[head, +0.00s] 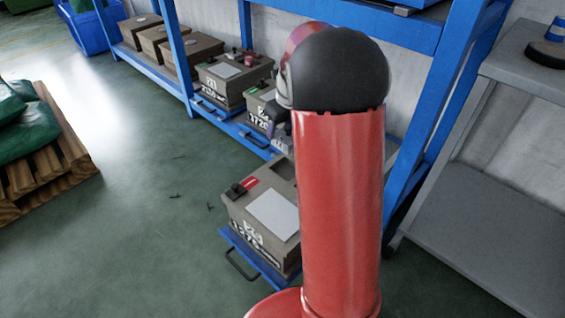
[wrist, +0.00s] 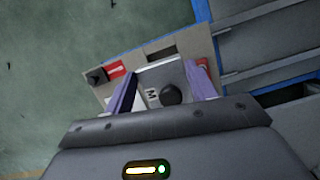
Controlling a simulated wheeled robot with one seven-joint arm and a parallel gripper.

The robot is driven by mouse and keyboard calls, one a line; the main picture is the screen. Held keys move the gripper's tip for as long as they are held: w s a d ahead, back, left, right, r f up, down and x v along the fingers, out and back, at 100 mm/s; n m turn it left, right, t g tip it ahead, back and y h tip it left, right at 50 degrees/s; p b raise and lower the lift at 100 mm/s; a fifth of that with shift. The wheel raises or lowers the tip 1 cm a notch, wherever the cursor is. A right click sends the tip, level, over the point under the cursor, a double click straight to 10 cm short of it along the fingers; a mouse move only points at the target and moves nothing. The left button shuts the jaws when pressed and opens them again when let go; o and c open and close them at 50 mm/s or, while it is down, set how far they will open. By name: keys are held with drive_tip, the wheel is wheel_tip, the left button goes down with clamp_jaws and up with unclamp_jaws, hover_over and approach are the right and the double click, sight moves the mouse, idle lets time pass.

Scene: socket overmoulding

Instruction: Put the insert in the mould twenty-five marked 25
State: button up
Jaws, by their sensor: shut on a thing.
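Below and beyond the fingers is a beige box-shaped mould (wrist: 185,48) with a black clamp, a red patch and a light plate. In the head view a similar mould (head: 237,211) sits on a blue pulled-out tray; its marking is too small to read surely. My gripper (head: 272,130) shows there only partly, left of my red arm, above the mould's far side. I cannot tell if the insert touches the mould.
A blue rack (head: 178,60) holds several more moulds (head: 235,78) behind. A grey shelf unit (head: 480,215) stands at the right. A wooden pallet (head: 60,165) with green sacks lies at the left. My red arm blocks the head view's middle.

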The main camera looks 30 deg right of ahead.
wheel_tip(320, 180, down, 12)
drive_tip(key=b, duration=0.2)
drive_tip(key=shift+r+b, duration=0.2)
drive_tip(key=shift+b, duration=0.1)
drive_tip(key=o, duration=1.6)
drive_tip(key=shift+f, duration=0.15)
drive_tip(key=shift+c, duration=0.2)
